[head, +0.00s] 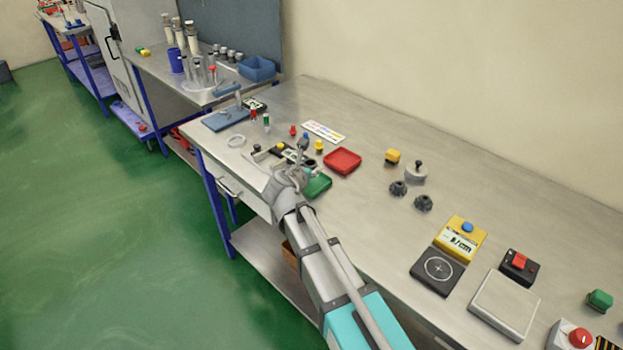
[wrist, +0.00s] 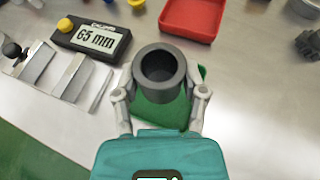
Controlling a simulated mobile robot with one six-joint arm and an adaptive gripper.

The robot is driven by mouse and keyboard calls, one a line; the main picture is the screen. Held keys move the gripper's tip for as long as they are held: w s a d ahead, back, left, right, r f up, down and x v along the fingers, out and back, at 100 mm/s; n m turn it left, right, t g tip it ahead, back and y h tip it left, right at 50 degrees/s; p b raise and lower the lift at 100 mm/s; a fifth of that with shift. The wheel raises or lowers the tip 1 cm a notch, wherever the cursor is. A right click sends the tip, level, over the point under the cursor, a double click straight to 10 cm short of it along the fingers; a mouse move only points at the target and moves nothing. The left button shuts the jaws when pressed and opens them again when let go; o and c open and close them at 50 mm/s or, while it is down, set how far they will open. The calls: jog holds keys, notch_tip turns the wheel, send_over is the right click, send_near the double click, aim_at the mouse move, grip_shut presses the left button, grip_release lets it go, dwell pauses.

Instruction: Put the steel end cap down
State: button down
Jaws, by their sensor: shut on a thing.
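The steel end cap (wrist: 159,66) is a dark grey, round, hollow cup with its open end facing the wrist camera. My gripper (wrist: 158,92) is shut on it, with one finger on each side. The green tray (wrist: 165,117) lies beneath the cap in the wrist view, and the cap and my gripper cover much of it. I cannot tell how large the gap between cap and tray is. In the head view my gripper (head: 297,170) is just left of the green tray (head: 320,188), and the arm hides the cap there.
A red tray (head: 342,160) stands behind the green one. Dark knobs (head: 398,188) and a yellow instrument (head: 461,238) stand to the right. Bare bench lies between.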

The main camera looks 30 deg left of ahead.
jog(key=shift+f, duration=0.1)
jog(key=shift+w+f+b, duration=0.45)
jog(key=shift+f+b, duration=0.1)
jog(key=shift+b, duration=0.1)
jog(key=shift+f+b, duration=1.4)
jog(key=shift+f, duration=0.15)
jog(key=shift+c, duration=0.8)
grip_release()
